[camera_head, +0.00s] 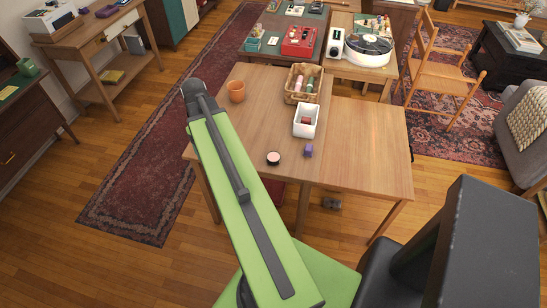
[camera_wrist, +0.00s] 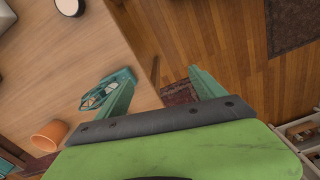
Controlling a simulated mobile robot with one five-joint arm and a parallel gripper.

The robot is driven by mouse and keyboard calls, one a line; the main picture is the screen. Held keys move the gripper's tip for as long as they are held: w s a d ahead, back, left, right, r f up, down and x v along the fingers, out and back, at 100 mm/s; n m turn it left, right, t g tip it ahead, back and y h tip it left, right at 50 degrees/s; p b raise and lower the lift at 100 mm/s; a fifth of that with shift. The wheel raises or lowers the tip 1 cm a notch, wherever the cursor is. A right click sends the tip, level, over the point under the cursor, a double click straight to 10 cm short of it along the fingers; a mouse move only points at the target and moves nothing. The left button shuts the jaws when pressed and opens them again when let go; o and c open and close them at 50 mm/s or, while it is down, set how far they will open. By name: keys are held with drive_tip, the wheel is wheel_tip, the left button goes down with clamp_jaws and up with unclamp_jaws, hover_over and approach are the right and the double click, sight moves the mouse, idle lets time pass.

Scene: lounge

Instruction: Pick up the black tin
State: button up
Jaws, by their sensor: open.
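A small round tin (camera_head: 273,158) with a dark side and a pale pinkish top sits near the front of the wooden table in the head view. A round, dark-sided, pale-topped thing (camera_wrist: 67,6), apparently this tin, is cut by the top edge of the wrist view. My gripper (camera_wrist: 163,88) shows two teal fingers spread apart in the wrist view, with nothing held between them. It is at the table's edge, the right finger over the floor, well away from the tin. In the head view my arm hides the gripper.
The table (camera_head: 365,150) also bears an orange cup (camera_head: 236,91), a wicker basket (camera_head: 303,84) with bottles, a white bin (camera_head: 307,120) and a purple item (camera_head: 309,150). A teal looped item (camera_wrist: 101,92) lies beside the left finger. The table's right part is clear.

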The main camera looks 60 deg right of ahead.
drive_tip(key=s+d+r+p, duration=0.1)
drive_tip(key=s+d+r, duration=0.1)
drive_tip(key=s+d, duration=0.9)
approach(274, 157)
wheel_tip(274, 157, down, 4)
drive_tip(key=b, duration=1.2)
drive_tip(key=shift+r+n, duration=0.2)
drive_tip(key=shift+n, duration=0.2)
wheel_tip(274, 157, down, 5)
drive_tip(key=b, duration=0.5)
drive_tip(key=shift+d+f, duration=0.1)
drive_tip(key=shift+f, duration=0.05)
drive_tip(key=shift+r, duration=0.2)
drive_tip(key=c, duration=1.6)
drive_tip(key=shift+o, duration=0.2)
drive_tip(key=shift+r+p, duration=0.45)
drive_tip(key=shift+p, duration=0.1)
wheel_tip(274, 157, up, 4)
drive_tip(key=p, duration=0.3)
drive_tip(key=shift+f+p, duration=0.1)
drive_tip(key=shift+p, duration=0.3)
drive_tip(key=s+r+p, duration=0.6)
drive_tip(key=s, duration=0.5)
drive_tip(key=shift+s+d+r, duration=0.15)
drive_tip(key=shift+s+d, duration=0.05)
drive_tip(key=shift+s, duration=0.15)
